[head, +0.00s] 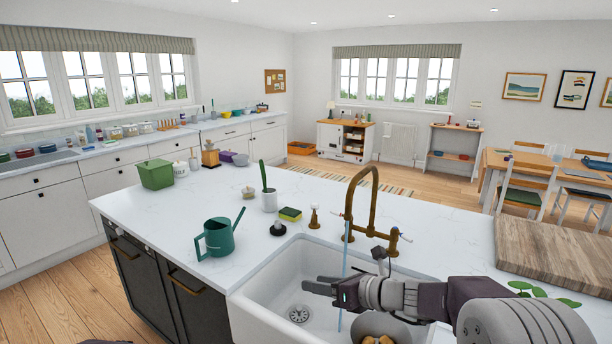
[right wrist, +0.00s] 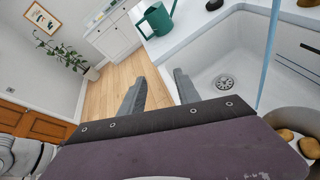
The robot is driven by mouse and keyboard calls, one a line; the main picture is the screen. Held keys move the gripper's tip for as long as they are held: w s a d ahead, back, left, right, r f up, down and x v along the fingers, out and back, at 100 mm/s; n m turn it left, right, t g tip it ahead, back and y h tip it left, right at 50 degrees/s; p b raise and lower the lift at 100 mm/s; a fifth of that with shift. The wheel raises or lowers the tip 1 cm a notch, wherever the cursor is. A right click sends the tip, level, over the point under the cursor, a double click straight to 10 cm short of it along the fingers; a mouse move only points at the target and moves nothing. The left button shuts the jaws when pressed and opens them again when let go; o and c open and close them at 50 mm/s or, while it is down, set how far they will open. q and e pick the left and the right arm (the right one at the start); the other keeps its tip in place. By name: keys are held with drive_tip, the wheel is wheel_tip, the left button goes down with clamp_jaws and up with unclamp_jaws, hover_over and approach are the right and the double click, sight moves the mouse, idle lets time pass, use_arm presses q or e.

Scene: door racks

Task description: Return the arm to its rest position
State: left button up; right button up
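My right arm reaches in from the lower right in the head view. Its gripper (head: 318,287) is above the white sink (head: 262,290), close to the stream of water (head: 343,280) from the brass faucet (head: 350,205). In the right wrist view the two fingers of this gripper (right wrist: 160,92) stand apart with nothing between them, so it is open and empty. My left gripper is not in view.
A pot (head: 380,325) with yellowish-brown items sits in the sink, partly hidden by my arm. A green watering can (head: 218,238) stands on the counter (head: 165,215) left of the sink. A wooden board (head: 555,255) lies to the right.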

drive_tip(key=s+d+f+n+g+h, duration=0.2)
drive_tip(key=s+f+n, duration=0.25)
drive_tip(key=s, duration=0.25)
drive_tip(key=s+d+f+n+g+h+p, duration=0.1)
drive_tip(key=s+d+f+n+g+h, duration=0.15)
drive_tip(key=s+n, duration=0.35)
drive_tip(key=s+d+f+n+g+h, duration=0.1)
drive_tip(key=s+f+n+g, duration=0.1)
drive_tip(key=s+f+n, duration=0.4)
drive_tip(key=s+d+f+n+h, duration=0.2)
drive_tip(key=s+d+n+h, duration=0.3)
drive_tip(key=d+n, duration=0.4)
drive_tip(key=n+g, duration=0.1)
drive_tip(key=n, duration=0.3)
drive_tip(key=shift+s+f, duration=0.2)
drive_tip(key=shift+s, duration=0.2)
drive_tip(key=shift+d, duration=0.1)
